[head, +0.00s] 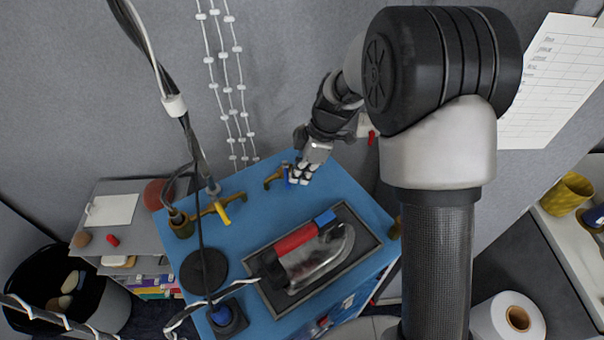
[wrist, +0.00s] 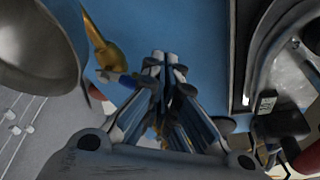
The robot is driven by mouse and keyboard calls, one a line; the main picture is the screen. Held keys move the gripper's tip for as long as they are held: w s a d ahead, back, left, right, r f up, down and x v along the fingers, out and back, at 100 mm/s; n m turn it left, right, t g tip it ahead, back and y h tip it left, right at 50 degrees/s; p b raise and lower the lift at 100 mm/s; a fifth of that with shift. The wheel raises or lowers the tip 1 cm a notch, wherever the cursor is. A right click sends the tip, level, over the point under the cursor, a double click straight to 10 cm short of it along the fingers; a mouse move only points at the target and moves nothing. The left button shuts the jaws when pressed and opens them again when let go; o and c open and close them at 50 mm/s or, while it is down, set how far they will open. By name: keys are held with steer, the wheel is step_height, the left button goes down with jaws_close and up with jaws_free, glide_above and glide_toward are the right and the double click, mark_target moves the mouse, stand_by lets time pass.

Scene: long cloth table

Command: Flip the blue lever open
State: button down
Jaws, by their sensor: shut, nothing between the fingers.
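The blue lever (head: 287,173) is a small handle on a brass valve (head: 271,180) at the back of the blue tabletop. In the wrist view the brass valve (wrist: 106,52) is at the upper left, and part of the blue lever (wrist: 127,81) shows beside my fingers. My gripper (head: 299,180) is shut and empty, just right of the lever in the head view. In the wrist view my gripper (wrist: 165,58) points over the blue surface. I cannot tell whether the fingers touch the lever, and its far end is partly hidden.
A second brass valve with a yellow lever (head: 222,212) stands left on the blue table (head: 245,190). A red-and-blue-handled iron (head: 310,262) rests in a dark tray (head: 371,243) in front. A black round disc (head: 204,271) lies left. Cables hang at left; the grey wall is close behind.

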mark_target(286, 183)
steer(key=shift+s+a, duration=0.1)
steer(key=shift+a, duration=0.05)
steer(key=shift+s+a+f+m+t+b, duration=0.1)
steer(key=shift+s+a+m+t+b, duration=0.1)
steer(key=shift+a+m+b, duration=0.3)
steer(key=shift+s+a+m+t+b, duration=0.1)
steer(key=shift+a+m+t+b, duration=0.1)
steer(key=shift+m+b, duration=0.45)
steer(key=a+m, duration=0.1)
steer(key=m, duration=0.1)
steer(key=shift+s+a+m+t+b, duration=0.2)
steer(key=shift+a+m+t+b, duration=0.1)
steer(key=shift+a+m+t, duration=0.1)
steer(key=a+m, duration=0.1)
steer(key=m, duration=0.1)
steer(key=a+m+t+h, duration=0.1)
steer(key=m, duration=0.1)
steer(key=shift+w+a, duration=0.15)
steer(key=shift+a, duration=0.2)
steer(key=shift+w+a, duration=0.2)
steer(key=shift+a, duration=0.2)
steer(key=shift+d, duration=0.15)
steer(key=shift+w+d, duration=0.45)
steer(key=shift+d, duration=0.15)
